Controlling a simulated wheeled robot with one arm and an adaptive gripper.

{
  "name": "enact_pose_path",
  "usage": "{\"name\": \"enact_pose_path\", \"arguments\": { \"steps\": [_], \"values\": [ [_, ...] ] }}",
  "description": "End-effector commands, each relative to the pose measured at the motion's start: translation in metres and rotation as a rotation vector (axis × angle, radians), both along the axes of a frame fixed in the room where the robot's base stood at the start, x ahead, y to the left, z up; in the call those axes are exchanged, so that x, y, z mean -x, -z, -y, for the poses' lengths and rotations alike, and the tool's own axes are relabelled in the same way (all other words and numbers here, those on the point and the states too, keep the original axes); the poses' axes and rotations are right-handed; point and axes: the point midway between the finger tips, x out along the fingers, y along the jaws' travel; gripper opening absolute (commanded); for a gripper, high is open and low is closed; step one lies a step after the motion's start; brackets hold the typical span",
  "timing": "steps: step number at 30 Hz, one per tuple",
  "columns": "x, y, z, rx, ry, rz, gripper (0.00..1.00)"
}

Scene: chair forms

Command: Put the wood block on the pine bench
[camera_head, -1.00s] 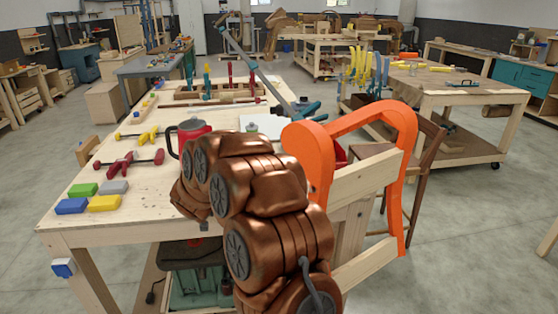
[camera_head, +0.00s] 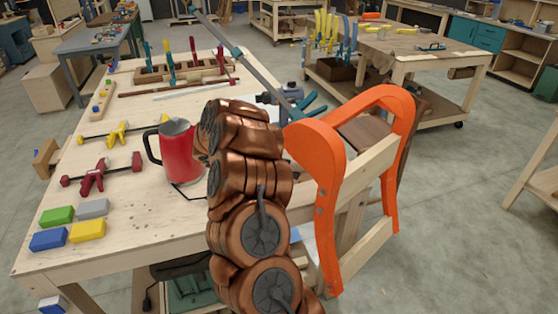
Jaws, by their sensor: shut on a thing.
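The pine bench (camera_head: 135,215) is the long, pale wooden table at left and centre. My copper arm rises in front of its right edge. The dark grey end of my gripper (camera_head: 287,94) shows just past the top of the arm, above the bench's right side. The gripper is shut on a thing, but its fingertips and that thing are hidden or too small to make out. I cannot pick out the wood block for certain. Green (camera_head: 56,215), grey (camera_head: 93,208), blue (camera_head: 48,239) and yellow (camera_head: 87,231) blocks lie on the bench's near left corner.
A red mug (camera_head: 178,152) stands just left of my arm. Red (camera_head: 100,171) and yellow (camera_head: 118,132) clamps lie further left. An orange chair form (camera_head: 322,170) stands close to my arm's right. The bench's near middle is bare. A second worktable (camera_head: 430,65) stands behind.

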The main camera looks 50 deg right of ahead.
Motion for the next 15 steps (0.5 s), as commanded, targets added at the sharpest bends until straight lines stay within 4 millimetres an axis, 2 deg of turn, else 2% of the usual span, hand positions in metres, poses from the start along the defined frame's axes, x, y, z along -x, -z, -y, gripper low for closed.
{"name": "enact_pose_path", "arguments": {
  "steps": [4, 15],
  "values": [
    [0.009, 0.001, 0.001, 0.002, 0.036, 0.001, 0.07],
    [0.010, 0.023, 0.001, 0.001, 0.038, 0.000, 0.07]
  ]
}}
